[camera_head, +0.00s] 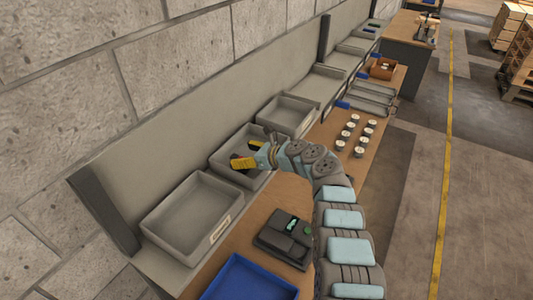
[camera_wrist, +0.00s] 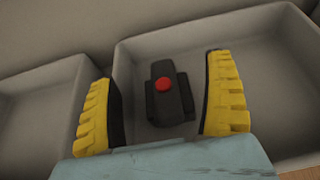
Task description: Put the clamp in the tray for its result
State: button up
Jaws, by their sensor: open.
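A black clamp (camera_wrist: 166,95) with a round red spot on top lies on the floor of a grey tray (camera_wrist: 285,45) in the wrist view. My gripper (camera_wrist: 168,100) is open, with a yellow-backed finger on each side of the clamp and a gap to both. In the head view my gripper (camera_head: 248,154) is over the middle grey tray (camera_head: 219,164) along the wall. The clamp cannot be made out clearly there, as the fingers cover that spot.
An empty grey tray (camera_head: 187,222) with a label stands nearer, and another grey tray (camera_head: 285,117) farther on. A dark device (camera_head: 283,240) with a green spot and a blue bin (camera_head: 248,280) are on the bench. Several round parts (camera_head: 354,137) stand right of my arm.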

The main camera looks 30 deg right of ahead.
jog(key=shift+p+v, duration=0.4)
jog(key=shift+v, duration=0.65)
jog(key=v, duration=0.8)
jog(key=shift+s+d+r, duration=0.15)
